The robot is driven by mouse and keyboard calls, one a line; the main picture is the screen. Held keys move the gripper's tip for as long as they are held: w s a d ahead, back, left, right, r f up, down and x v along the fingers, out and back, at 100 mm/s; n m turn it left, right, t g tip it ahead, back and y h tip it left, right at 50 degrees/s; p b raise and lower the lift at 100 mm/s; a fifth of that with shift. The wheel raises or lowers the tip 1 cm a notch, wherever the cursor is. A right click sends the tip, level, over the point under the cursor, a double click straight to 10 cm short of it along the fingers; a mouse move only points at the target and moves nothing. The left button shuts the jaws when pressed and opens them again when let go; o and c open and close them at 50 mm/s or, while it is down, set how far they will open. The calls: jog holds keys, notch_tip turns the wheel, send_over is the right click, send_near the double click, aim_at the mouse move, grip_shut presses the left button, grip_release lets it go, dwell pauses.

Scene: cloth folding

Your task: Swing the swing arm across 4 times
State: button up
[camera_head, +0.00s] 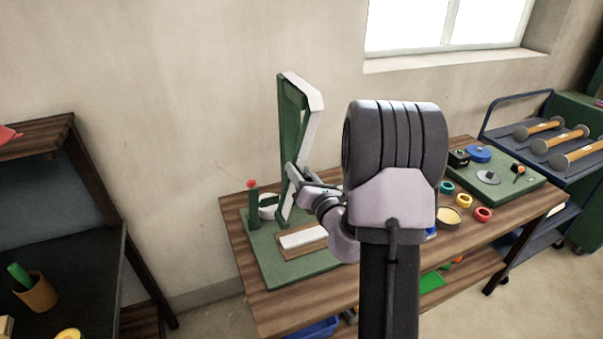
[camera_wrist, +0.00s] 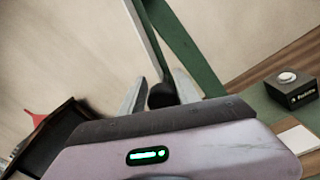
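A green upright frame (camera_head: 287,120) stands on a green base (camera_head: 265,255) at the front left of the wooden table. A pale bar (camera_head: 312,125), which looks like the swing arm, runs beside it and leans. In the wrist view the pale bar (camera_wrist: 148,35) comes down to a dark knob (camera_wrist: 162,95), with the green post (camera_wrist: 185,45) on its right. My gripper (camera_head: 296,178) is at the frame. In the wrist view my gripper (camera_wrist: 160,85) has its fingers close on both sides of the knob and looks shut on it. My arm hides part of the base.
A black box with a pale button (camera_wrist: 293,88) is at the right of the wrist view. A red-topped post (camera_head: 252,205) and a white block on wood (camera_head: 303,238) are on the base. Coloured rings (camera_head: 465,202) and a green board (camera_head: 505,180) lie to the right.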

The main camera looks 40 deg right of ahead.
jog(key=shift+o, duration=0.8)
jog(key=shift+a, duration=0.1)
jog(key=s+a+p, duration=0.3)
jog(key=s+p, duration=0.8)
jog(key=s, duration=0.6)
jog(key=shift+f, duration=0.35)
jog(key=shift+a, duration=0.15)
